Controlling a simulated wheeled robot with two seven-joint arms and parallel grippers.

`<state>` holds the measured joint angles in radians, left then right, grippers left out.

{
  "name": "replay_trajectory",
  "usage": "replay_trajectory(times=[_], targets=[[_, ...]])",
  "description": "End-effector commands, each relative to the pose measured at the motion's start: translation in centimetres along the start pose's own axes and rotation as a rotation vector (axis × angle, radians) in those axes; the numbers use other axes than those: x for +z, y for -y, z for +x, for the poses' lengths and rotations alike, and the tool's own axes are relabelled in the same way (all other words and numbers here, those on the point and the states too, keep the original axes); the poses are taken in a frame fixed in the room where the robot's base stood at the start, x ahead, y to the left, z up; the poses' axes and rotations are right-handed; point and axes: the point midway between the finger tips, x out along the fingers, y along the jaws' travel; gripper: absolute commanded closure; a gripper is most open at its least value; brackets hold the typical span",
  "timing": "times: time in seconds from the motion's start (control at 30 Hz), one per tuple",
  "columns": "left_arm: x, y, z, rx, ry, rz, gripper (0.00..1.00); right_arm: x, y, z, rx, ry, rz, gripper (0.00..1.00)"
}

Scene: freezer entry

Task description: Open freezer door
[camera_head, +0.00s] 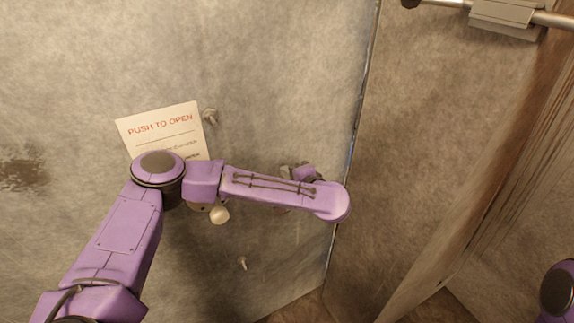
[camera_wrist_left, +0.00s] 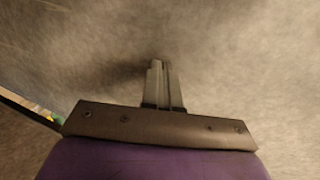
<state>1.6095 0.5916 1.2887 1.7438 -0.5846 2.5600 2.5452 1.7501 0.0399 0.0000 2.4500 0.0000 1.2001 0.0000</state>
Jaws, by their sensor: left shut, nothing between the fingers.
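The freezer door (camera_head: 280,70) is a large grey, stained metal panel filling the left and middle of the head view. A white sign (camera_head: 160,120) on it reads "PUSH TO OPEN". A round metal knob (camera_head: 219,213) shows just below my left arm, partly covered by it. My left arm reaches across the door, and its gripper is mostly hidden behind the wrist in the head view. In the left wrist view my left gripper (camera_wrist_left: 160,65) is shut and empty, pointing at a blurred grey surface. I cannot tell whether it touches. My right gripper is out of view.
A dark seam (camera_head: 357,130) runs down the door's right edge, beside another grey wall panel (camera_head: 420,140). A metal bar with a bracket (camera_head: 505,14) is at the top right. Small metal fittings (camera_head: 210,116) sit on the door. Brown floor shows at the bottom.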

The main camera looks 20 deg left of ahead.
Motion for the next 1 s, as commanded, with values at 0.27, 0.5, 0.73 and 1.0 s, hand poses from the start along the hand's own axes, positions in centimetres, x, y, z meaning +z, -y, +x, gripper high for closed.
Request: replay_trajectory(times=[0.27, 0.5, 0.73, 1.0], targets=[[0.0, 0.1, 0.6, 0.000, 0.000, 0.000, 1.00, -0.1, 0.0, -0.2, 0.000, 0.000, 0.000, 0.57], [0.0, 0.0, 0.9, -0.001, 0.003, -0.001, 1.00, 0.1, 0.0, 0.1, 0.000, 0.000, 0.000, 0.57], [-0.5, 0.3, 3.8, -0.014, 0.037, -0.012, 1.00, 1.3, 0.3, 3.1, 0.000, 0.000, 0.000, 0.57], [-0.1, 2.2, 10.7, -0.018, 0.116, -0.041, 1.00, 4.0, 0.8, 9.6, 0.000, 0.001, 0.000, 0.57]])
